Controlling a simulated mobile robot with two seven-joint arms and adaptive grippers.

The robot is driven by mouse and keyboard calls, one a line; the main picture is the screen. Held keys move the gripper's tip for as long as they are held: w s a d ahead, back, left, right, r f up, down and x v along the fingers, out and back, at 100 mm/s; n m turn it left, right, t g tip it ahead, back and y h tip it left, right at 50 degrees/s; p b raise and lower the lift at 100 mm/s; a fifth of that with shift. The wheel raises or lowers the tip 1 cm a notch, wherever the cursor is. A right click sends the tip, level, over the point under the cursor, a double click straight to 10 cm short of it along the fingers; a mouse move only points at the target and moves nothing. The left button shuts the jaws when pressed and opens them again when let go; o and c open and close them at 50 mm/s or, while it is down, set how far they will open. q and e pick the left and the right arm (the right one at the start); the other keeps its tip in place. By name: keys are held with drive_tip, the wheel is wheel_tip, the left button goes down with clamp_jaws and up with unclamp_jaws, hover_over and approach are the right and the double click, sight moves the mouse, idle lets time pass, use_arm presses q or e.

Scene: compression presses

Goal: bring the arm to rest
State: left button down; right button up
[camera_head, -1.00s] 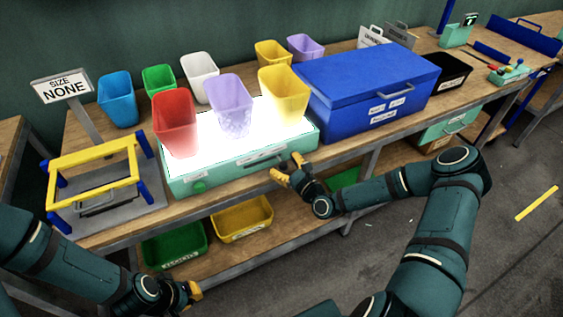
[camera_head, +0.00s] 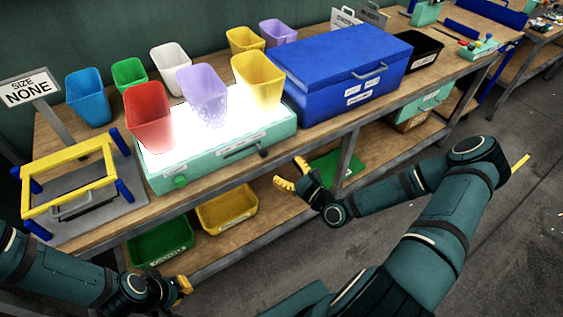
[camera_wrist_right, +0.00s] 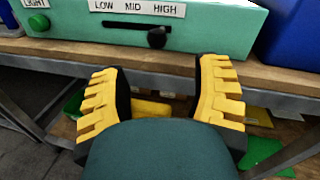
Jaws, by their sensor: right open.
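My right gripper (camera_head: 292,176) is open and empty in front of the workbench edge, below and right of the light box's slider. In the right wrist view its two yellow ridged fingers (camera_wrist_right: 158,100) stand wide apart with nothing between them. The light box (camera_head: 222,158), pale green with a glowing top, is beyond the fingers, and its LOW MID HIGH slider knob (camera_wrist_right: 157,38) is apart from them. My left gripper (camera_head: 182,290) is at the bottom left of the head view, mostly hidden by its wrist; its opening cannot be made out.
Red (camera_head: 150,118), purple (camera_head: 203,95) and yellow (camera_head: 258,82) cups stand on the lit top. A blue lidded box (camera_head: 345,75) is to the right. A yellow frame (camera_head: 70,180) stands left. Green (camera_head: 160,243) and yellow (camera_head: 227,210) bins sit on the lower shelf. Open floor lies right.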

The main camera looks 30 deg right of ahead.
drive_tip(key=s+a+f+n+g+y, duration=0.1)
drive_tip(key=s+a+f+n+g, duration=0.2)
drive_tip(key=a+n, duration=0.4)
drive_tip(key=a+f+n+g+y, duration=0.2)
drive_tip(key=a+f+n+g, duration=0.3)
drive_tip(key=a, duration=0.3)
drive_tip(key=s+a+n+g+h, duration=0.3)
drive_tip(key=s+n+g, duration=0.5)
drive_tip(key=n, duration=0.9)
drive_tip(key=s+a, duration=0.1)
drive_tip(key=s, duration=0.2)
drive_tip(key=shift+a+n, duration=0.3)
drive_tip(key=shift+a, duration=0.05)
